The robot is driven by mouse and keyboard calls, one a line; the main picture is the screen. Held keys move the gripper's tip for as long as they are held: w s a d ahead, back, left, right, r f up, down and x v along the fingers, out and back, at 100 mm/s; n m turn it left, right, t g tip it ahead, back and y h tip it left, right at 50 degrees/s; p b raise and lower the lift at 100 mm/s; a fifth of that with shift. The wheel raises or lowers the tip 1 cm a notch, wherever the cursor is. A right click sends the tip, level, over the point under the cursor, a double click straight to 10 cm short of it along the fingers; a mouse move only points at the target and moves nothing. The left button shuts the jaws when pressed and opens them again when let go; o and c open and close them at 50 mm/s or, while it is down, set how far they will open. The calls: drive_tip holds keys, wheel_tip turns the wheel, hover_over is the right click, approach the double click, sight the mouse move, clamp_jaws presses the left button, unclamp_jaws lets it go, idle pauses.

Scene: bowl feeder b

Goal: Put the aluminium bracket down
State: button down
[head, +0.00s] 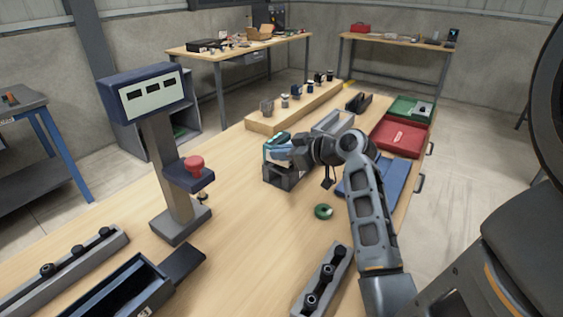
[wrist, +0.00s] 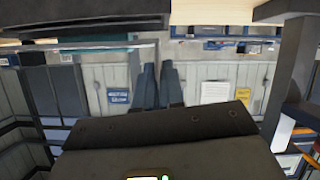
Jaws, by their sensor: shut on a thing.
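My gripper (head: 279,150) is left of centre in the head view, reaching out to the left over the bench. Its two dark fingers (wrist: 157,68) stand close together in the wrist view. It is shut on the aluminium bracket, but the bracket's outline is hard to make out and mostly hidden by the gripper. A dark grey block-like holder (head: 280,178) stands on the bench just below the gripper; I cannot tell whether anything touches it.
A post with a display (head: 152,98) and red button (head: 194,163) stands left. A green ring (head: 323,211) lies on the bench. Bare bench (head: 240,240) lies in front.

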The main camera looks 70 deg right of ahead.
drive_tip(key=shift+f, duration=0.65)
drive_tip(key=shift+f+b, duration=0.5)
drive_tip(key=shift+b, duration=0.05)
drive_tip(key=c, duration=1.2)
unclamp_jaws()
drive_tip(key=shift+r, duration=0.1)
drive_tip(key=shift+c, duration=0.2)
drive_tip(key=shift+r+p, duration=0.55)
drive_tip(key=shift+p, duration=0.1)
drive_tip(key=b+v, duration=0.2)
drive_tip(key=v, duration=1)
drive_tip(key=shift+d, duration=0.1)
